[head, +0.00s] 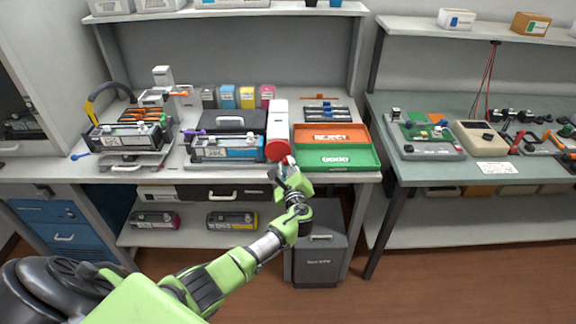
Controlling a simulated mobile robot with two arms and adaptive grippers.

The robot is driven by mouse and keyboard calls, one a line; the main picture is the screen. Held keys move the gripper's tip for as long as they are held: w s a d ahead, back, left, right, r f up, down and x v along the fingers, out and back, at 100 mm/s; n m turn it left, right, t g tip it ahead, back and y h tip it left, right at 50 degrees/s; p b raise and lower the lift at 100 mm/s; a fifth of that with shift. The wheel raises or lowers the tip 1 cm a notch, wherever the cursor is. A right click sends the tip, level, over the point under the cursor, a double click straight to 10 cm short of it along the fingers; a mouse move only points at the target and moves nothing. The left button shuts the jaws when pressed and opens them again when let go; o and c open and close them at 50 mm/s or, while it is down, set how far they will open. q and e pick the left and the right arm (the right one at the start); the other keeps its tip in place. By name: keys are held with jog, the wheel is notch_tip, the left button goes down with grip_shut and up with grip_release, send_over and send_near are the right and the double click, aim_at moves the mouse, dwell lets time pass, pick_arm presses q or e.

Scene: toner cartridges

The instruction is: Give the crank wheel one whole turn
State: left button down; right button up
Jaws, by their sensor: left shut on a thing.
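The red crank wheel (277,150) is on the front end of a long white housing (279,112) on the workbench. My left gripper (288,164) is at the wheel's lower right edge. It is shut on what looks like the wheel's handle, which the fingers mostly hide. My left arm reaches up to it from the lower left. My right gripper is not in view.
Left of the wheel stands a blue-labelled cartridge (227,149) on a stand. Close on the right are an orange reject tray (361,132) and a green tray (367,158). A dark waste bin (318,262) stands below the bench edge.

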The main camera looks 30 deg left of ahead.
pick_arm(q)
jog(key=shift+f+m, duration=0.1)
jog(key=shift+m, duration=0.2)
jog(key=c, duration=1.9)
grip_release()
jog(key=v, duration=1.2)
